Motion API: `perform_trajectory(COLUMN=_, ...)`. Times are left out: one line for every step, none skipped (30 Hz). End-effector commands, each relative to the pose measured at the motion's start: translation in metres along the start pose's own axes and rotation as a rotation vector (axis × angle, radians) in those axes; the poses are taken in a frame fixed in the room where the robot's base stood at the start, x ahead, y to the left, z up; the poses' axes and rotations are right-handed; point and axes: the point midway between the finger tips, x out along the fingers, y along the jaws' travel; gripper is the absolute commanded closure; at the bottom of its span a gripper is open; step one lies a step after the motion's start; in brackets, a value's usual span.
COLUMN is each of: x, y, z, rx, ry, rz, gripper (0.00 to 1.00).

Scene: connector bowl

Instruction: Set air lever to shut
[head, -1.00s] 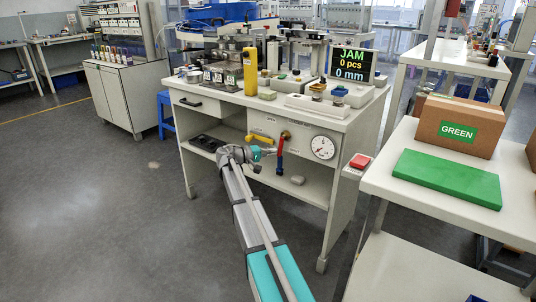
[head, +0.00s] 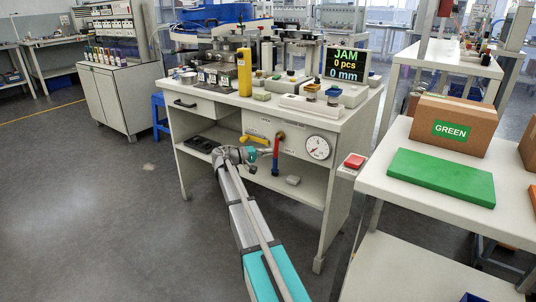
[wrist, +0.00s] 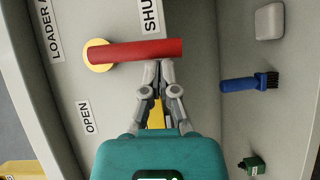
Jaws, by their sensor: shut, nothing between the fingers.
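The air lever is a red bar (wrist: 140,50) on a round brass-coloured pivot (wrist: 97,55). In the wrist view it points right from the pivot, between the OPEN label (wrist: 87,117) below and the SHUT label (wrist: 150,15) above, whose edge is cut off. In the head view the red lever (head: 276,148) hangs down on the bench's front panel. My gripper (wrist: 160,66) is shut and empty, its fingertips at the lever's lower edge in the wrist view, on the OPEN side. I cannot tell if they touch. In the head view my gripper (head: 269,151) is left of the lever.
A yellow lever (head: 254,139) is on the panel's left, and a round gauge (head: 318,147) on its right. A blue brush (wrist: 242,84), a grey block (wrist: 270,22) and a green part (wrist: 251,165) are on the shelf. A screen (head: 346,64) reads JAM.

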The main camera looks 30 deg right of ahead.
Motion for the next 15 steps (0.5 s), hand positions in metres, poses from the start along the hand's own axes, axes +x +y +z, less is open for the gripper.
perform_trajectory(x=-0.003, y=0.000, z=-0.003, rx=0.000, ry=0.001, rz=0.000, gripper=1.00)
perform_trajectory(x=-0.005, y=0.000, z=-0.004, rx=0.000, ry=0.001, rz=0.000, gripper=1.00)
perform_trajectory(x=-0.008, y=0.000, z=-0.005, rx=0.000, ry=0.001, rz=-0.001, gripper=1.00)
perform_trajectory(x=-0.010, y=0.000, z=-0.006, rx=0.000, ry=0.001, rz=-0.001, gripper=1.00)
perform_trajectory(x=-0.013, y=0.000, z=-0.008, rx=0.000, ry=0.000, rz=-0.001, gripper=1.00)
perform_trajectory(x=-0.016, y=0.000, z=-0.010, rx=0.000, ry=0.000, rz=-0.001, gripper=1.00)
perform_trajectory(x=-0.019, y=0.000, z=-0.012, rx=0.000, ry=-0.001, rz=-0.001, gripper=1.00)
perform_trajectory(x=-0.022, y=0.000, z=-0.013, rx=0.000, ry=-0.002, rz=-0.001, gripper=1.00)
perform_trajectory(x=-0.026, y=0.000, z=-0.016, rx=0.000, ry=-0.003, rz=-0.001, gripper=1.00)
perform_trajectory(x=-0.033, y=0.000, z=-0.014, rx=0.000, ry=-0.001, rz=-0.001, gripper=1.00)
perform_trajectory(x=-0.039, y=-0.001, z=-0.014, rx=0.000, ry=0.000, rz=-0.001, gripper=1.00)
perform_trajectory(x=-0.046, y=-0.001, z=-0.014, rx=0.000, ry=0.001, rz=-0.001, gripper=1.00)
perform_trajectory(x=-0.051, y=-0.001, z=-0.014, rx=0.000, ry=0.000, rz=-0.001, gripper=1.00)
perform_trajectory(x=-0.056, y=-0.001, z=-0.013, rx=0.000, ry=0.000, rz=-0.001, gripper=1.00)
perform_trajectory(x=-0.064, y=-0.001, z=-0.014, rx=0.000, ry=0.001, rz=-0.001, gripper=1.00)
